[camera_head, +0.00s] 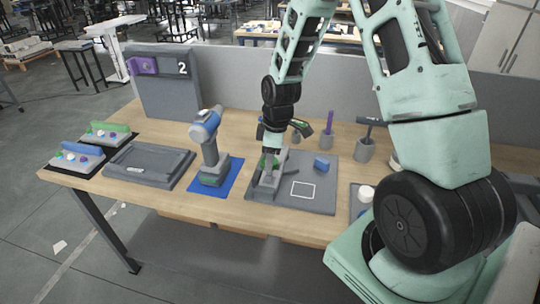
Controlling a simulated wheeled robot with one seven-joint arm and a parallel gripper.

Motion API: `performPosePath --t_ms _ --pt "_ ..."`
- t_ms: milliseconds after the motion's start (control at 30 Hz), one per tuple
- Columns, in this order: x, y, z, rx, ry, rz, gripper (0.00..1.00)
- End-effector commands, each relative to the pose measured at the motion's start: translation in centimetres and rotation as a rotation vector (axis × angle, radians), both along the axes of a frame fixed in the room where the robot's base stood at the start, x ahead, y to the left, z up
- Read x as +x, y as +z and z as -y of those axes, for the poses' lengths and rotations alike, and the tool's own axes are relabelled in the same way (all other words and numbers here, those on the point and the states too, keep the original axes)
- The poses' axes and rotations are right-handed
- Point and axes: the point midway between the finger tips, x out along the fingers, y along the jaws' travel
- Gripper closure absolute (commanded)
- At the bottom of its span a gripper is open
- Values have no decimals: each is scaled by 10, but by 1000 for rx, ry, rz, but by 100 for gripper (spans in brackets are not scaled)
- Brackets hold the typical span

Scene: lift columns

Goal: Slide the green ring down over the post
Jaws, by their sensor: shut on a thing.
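My gripper (269,155) points down over the left part of a grey board (318,205) on the workbench. A small green piece (262,161) shows at its fingertips, and the gripper is shut on it. I take this piece for the green ring, though its shape is mostly hidden. A grey fixture (265,187) stands on the board just below the fingers. The post cannot be made out clearly, as the gripper covers this spot. I cannot tell whether the ring is around a post or above it.
A blue block (322,163) and a white square outline lie on the board's right side. A drill (208,145) stands on a blue mat (216,187) to the left, beside a grey tray (148,165). Grey cups (365,150) with tools stand behind to the right.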

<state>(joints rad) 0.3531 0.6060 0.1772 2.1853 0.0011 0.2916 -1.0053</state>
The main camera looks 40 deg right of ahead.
Motion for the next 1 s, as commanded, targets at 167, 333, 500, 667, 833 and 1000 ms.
performPosePath --t_ms 167,333,500,667,833,1000 --pt "0 -1 0 0 0 0 80" --pt "0 -1 0 0 0 0 80" --pt "0 -5 0 0 0 0 80" --pt "0 -9 0 0 -1 0 80" --pt "0 -10 0 1 0 1 80" --pt "0 -10 0 0 0 0 80"
